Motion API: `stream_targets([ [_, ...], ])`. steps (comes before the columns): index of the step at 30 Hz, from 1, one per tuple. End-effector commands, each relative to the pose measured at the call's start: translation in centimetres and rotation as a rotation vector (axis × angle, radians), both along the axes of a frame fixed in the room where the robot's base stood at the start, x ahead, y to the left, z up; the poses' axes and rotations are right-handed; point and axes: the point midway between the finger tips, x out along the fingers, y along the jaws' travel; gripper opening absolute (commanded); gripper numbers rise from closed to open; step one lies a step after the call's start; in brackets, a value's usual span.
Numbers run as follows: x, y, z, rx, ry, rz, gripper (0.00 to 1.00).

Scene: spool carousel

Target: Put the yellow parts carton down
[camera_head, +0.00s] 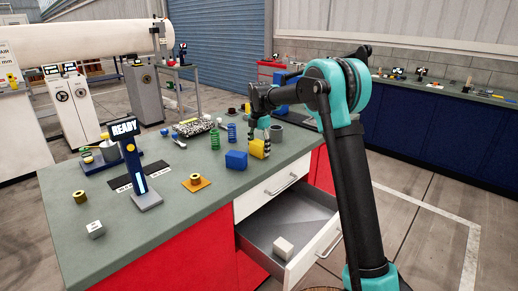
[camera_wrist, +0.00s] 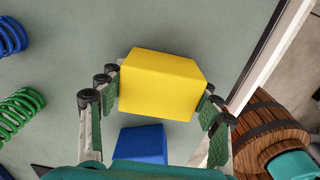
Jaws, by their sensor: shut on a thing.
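The yellow parts carton (camera_head: 258,149) is between the fingers of my gripper (camera_head: 262,141), over the grey-green bench top near its right edge. In the wrist view the yellow carton (camera_wrist: 160,85) sits between the two finger pads, and my gripper (camera_wrist: 158,112) is shut on it. I cannot tell whether the carton's underside touches the bench top. A blue carton (camera_head: 236,160) stands on the bench just left of it in the head view. The blue carton (camera_wrist: 140,144) also shows in the wrist view, close below the yellow one.
An open drawer (camera_head: 318,241) juts out below the bench, with a pale block (camera_head: 283,248) inside. Green (camera_head: 214,138) and blue springs (camera_head: 232,132) stand left of my gripper. A READY display stand (camera_head: 132,160) is further left. Bare bench top lies in front of the blue carton.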

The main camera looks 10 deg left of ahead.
Motion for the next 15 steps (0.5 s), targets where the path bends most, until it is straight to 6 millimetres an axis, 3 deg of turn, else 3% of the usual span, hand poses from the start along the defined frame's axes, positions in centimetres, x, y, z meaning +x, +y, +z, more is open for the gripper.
stream_targets([
  [5,0.01,0.01,-0.13,0.0,0.0,0.0,0.28],
  [6,0.01,0.0,-0.22,0.0,0.0,0.0,0.65],
  [11,0.01,0.01,-0.17,0.0,0.0,0.0,0.85],
  [15,0.0,0.0,-0.16,0.0,0.0,0.0,0.85],
])
